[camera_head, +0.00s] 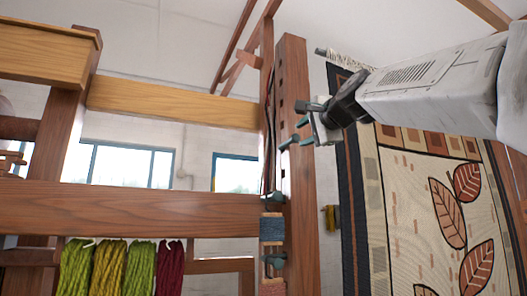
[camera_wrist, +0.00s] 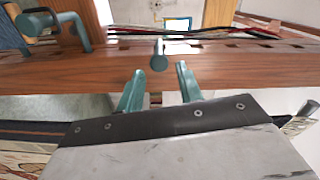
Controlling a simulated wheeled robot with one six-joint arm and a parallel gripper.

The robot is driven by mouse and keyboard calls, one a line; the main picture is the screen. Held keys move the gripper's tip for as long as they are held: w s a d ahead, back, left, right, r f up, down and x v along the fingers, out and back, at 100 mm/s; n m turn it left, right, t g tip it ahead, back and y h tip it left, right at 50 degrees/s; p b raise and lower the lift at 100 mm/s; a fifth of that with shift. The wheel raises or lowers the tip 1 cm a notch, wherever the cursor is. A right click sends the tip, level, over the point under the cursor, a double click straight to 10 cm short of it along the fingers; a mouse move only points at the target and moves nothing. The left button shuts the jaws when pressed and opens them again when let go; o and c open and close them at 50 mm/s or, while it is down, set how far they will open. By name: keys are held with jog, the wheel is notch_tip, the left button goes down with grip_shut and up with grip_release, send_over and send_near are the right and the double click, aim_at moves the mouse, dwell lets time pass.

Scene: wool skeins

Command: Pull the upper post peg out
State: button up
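The wooden post (camera_head: 295,170) stands upright with a row of square holes; in the wrist view the post (camera_wrist: 230,68) runs across the picture. The upper post peg (camera_wrist: 158,55) is a short teal round peg sticking out of the post. It also shows in the head view (camera_head: 289,142), partly crowded by my fingers. My gripper (camera_wrist: 158,90) is open, its two teal fingers pointing at the post, one each side of the peg's line. The peg's end appears just beyond the fingertips, with nothing held. In the head view my gripper (camera_head: 305,131) is close beside the post.
Lower teal pegs (camera_head: 274,197) (camera_head: 275,259) sit down the post beside wound yarn. Green and red skeins (camera_head: 108,270) hang from the loom beam (camera_head: 140,208) at left. A leaf-patterned rug (camera_head: 430,210) hangs behind my arm at right.

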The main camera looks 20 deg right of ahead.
aim_at(297, 138)
jog(key=w, duration=0.7)
